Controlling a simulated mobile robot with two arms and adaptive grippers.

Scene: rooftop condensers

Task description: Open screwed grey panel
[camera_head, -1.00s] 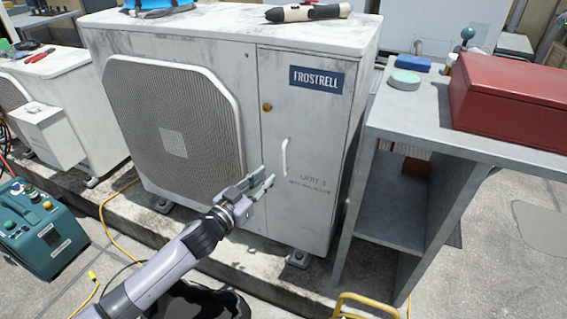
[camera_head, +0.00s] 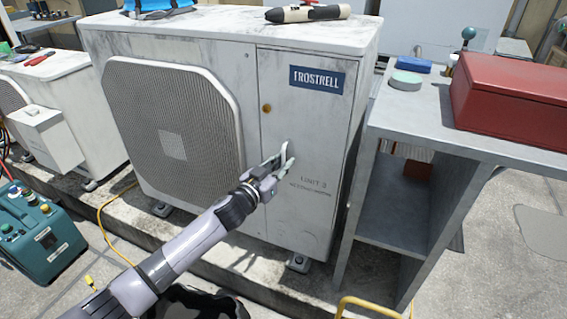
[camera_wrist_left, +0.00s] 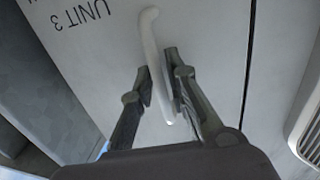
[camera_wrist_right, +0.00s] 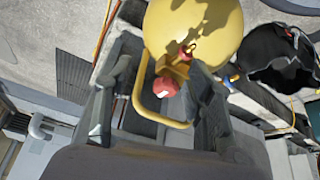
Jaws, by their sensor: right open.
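The pale grey panel (camera_head: 325,130) on the front right of the condenser is closed. It has a FROSTRELL label, "UNIT 3" lettering and a brownish round screw (camera_head: 266,108) at its left edge. My left gripper (camera_head: 281,160) is at the panel's white handle, mostly covering it in the head view. In the left wrist view the handle (camera_wrist_left: 150,28) runs between the two fingertips (camera_wrist_left: 159,75), one close on each side; I cannot tell whether they grip it. My right gripper (camera_wrist_right: 163,72) is open and empty, seen only in the right wrist view.
A grey shelf table (camera_head: 390,115) with a red box (camera_head: 510,98) stands close right of the condenser. A dark-tipped tool (camera_head: 308,13) lies on the condenser top. A yellow rounded object (camera_wrist_right: 200,25) lies beyond my right fingers. A teal case (camera_head: 38,235) stands left.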

